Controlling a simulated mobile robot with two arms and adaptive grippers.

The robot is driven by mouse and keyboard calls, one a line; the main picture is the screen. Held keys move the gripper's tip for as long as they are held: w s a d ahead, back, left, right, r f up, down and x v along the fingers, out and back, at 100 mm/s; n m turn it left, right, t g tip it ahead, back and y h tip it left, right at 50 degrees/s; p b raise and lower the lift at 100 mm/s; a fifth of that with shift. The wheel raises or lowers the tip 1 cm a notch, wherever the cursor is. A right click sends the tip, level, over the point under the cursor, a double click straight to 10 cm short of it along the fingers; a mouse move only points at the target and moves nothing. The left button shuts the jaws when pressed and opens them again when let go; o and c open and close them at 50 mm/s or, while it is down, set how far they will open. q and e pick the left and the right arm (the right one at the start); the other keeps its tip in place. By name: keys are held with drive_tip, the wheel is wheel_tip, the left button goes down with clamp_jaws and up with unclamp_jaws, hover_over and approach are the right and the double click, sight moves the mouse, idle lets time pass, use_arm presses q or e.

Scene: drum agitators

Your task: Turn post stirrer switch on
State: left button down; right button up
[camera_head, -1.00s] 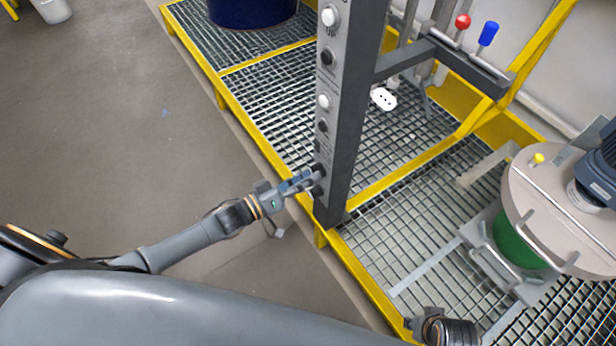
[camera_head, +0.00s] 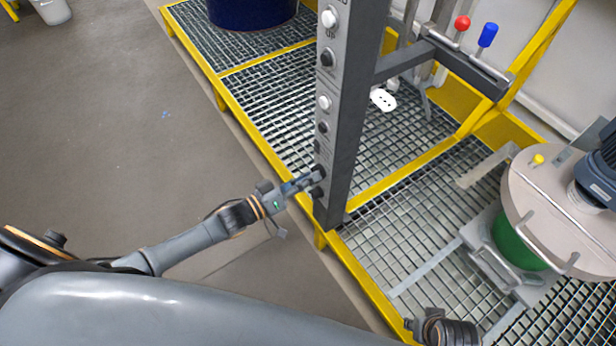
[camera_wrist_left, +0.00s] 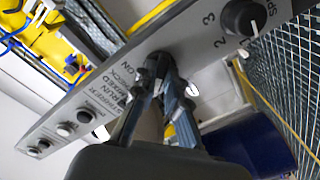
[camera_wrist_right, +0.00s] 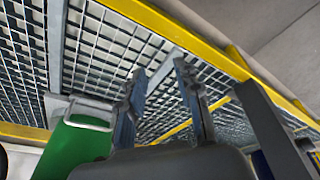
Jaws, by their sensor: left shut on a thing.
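The grey control post (camera_head: 345,120) stands upright at the grating's edge, with a column of buttons and knobs on its narrow face. My left gripper (camera_head: 311,180) is at the lowest controls. In the left wrist view my left gripper (camera_wrist_left: 166,88) is shut on the black stirrer switch (camera_wrist_left: 158,60), beside the "STIRRER" and "ON" lettering on the panel. The fingers partly hide the switch, so its exact angle is unclear. My right gripper (camera_wrist_right: 160,82) is open and empty in the right wrist view; it shows low in the head view (camera_head: 411,325).
A black speed knob (camera_wrist_left: 243,17) sits on the same panel. A green vessel (camera_head: 515,245) with a lid and motor stands at right. A blue drum (camera_head: 250,12) is at the back. Yellow frame rails edge the grating.

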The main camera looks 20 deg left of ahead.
use_arm(q)
drive_tip(key=shift+m+p, duration=0.3)
drive_tip(key=shift+m, duration=7.2)
use_arm(e)
drive_tip(key=shift+s+f, duration=0.25)
drive_tip(key=shift+f, duration=0.45)
drive_tip(key=shift+s+f, duration=0.2)
drive_tip(key=shift+f, duration=0.5)
use_arm(q)
drive_tip(key=shift+m, duration=0.3)
use_arm(e)
drive_tip(key=shift+r, duration=0.1)
drive_tip(key=shift+w, duration=0.15)
use_arm(q)
drive_tip(key=c, duration=1.4)
unclamp_jaws()
use_arm(e)
drive_tip(key=shift+w, duration=0.1)
use_arm(q)
drive_tip(key=shift+a, duration=0.1)
use_arm(e)
drive_tip(key=shift+d, duration=0.15)
use_arm(q)
drive_tip(key=v, duration=1.2)
